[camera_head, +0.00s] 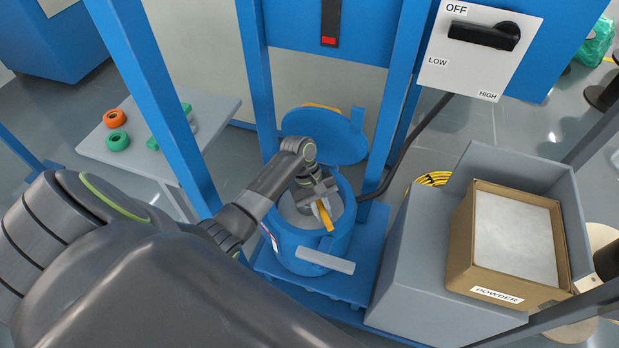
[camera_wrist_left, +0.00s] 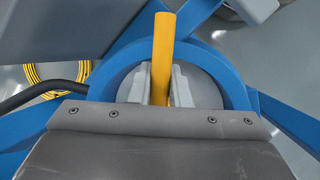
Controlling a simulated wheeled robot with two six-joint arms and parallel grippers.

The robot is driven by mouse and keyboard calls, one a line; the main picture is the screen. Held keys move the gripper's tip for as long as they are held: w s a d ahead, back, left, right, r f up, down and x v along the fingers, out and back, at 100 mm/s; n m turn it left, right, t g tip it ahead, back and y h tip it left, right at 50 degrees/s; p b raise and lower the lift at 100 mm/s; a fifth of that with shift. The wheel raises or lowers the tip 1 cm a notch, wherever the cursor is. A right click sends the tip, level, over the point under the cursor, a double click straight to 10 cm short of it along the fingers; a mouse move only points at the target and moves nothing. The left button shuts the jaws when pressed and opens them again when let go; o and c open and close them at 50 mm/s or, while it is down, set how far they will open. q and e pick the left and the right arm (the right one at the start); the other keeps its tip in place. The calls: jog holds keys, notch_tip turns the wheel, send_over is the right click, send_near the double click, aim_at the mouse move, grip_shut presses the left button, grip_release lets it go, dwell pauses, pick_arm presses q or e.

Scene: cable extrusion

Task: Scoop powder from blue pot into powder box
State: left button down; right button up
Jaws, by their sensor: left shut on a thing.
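The blue pot (camera_head: 307,254) stands on a blue platform with its round lid (camera_head: 325,134) open at the back. Its rim also shows in the left wrist view (camera_wrist_left: 109,68). My left gripper (camera_head: 318,194) is at the pot's mouth, shut on a yellow handle (camera_head: 325,217); the handle also shows upright between the fingers in the left wrist view (camera_wrist_left: 163,58). The handle's lower end is hidden, so I cannot see a scoop. Pale grey powder (camera_head: 290,212) shows inside the pot. The cardboard powder box (camera_head: 462,243), labelled POWDER, holds whitish powder at the right. My right gripper is not in view.
The powder box sits on a grey stand (camera_head: 415,275) right of the pot. Blue frame posts (camera_head: 258,85) rise around the pot. A black cable (camera_head: 405,150) runs behind it. A grey table (camera_head: 215,120) with orange and green spools is at the left.

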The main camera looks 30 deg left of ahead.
pick_arm(q)
jog(key=shift+f, duration=0.2)
dwell(0.4)
jog(key=shift+f, duration=0.6)
jog(key=shift+f, duration=0.45)
dwell(0.4)
notch_tip(320, 180, up, 14)
jog(key=p, duration=1.7)
dwell(0.5)
